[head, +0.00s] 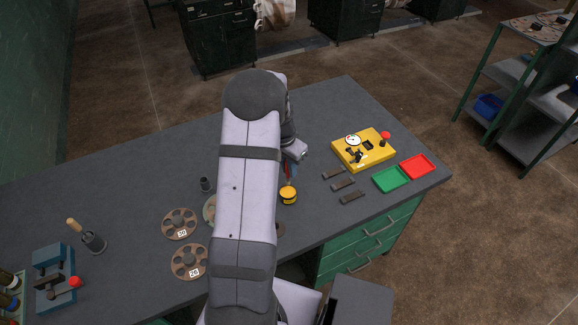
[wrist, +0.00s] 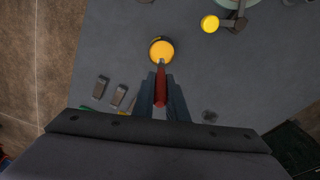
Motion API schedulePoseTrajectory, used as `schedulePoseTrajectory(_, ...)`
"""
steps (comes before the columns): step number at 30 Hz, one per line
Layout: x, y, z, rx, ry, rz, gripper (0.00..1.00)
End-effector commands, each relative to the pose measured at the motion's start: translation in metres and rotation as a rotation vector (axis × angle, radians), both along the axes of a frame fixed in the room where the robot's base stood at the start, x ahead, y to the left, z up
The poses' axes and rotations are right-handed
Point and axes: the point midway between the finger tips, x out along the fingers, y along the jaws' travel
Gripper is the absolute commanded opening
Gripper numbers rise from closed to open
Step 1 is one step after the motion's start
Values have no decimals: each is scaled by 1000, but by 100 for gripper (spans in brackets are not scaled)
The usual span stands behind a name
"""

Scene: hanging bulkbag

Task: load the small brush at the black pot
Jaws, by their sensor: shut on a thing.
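A small red-handled brush (head: 288,171) is held in my gripper (wrist: 161,88). It also shows in the wrist view (wrist: 161,90), its pale end pointing to the near rim of a yellow-topped pot (wrist: 161,50). That pot (head: 288,195) has a dark label and stands just below the brush in the head view; I cannot tell whether they touch. A dark round thing (wrist: 208,117), perhaps the black pot, lies right of the jaws in the wrist view.
Dark bars (head: 342,184), a green tray (head: 391,179), a red tray (head: 417,166) and a yellow box (head: 363,149) are at right. A small dark cylinder (head: 205,185) and numbered discs (head: 179,224) stand left of my arm.

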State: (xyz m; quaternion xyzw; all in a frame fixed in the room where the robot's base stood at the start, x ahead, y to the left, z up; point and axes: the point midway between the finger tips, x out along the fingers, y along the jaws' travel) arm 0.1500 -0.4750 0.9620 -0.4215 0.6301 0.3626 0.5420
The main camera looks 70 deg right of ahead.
Motion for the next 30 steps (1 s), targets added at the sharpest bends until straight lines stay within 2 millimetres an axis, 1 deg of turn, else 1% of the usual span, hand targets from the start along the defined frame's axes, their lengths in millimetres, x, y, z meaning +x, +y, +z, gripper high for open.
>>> schedulePoseTrajectory(1,0,0,-8,1,1,0,0)
schedulePoseTrajectory(3,0,0,-15,1,1,0,0)
schedulePoseTrajectory(9,0,0,-29,0,0,0,0)
schedulePoseTrajectory(12,0,0,-33,0,0,0,0)
schedulePoseTrajectory(30,0,0,-34,0,0,-1,0)
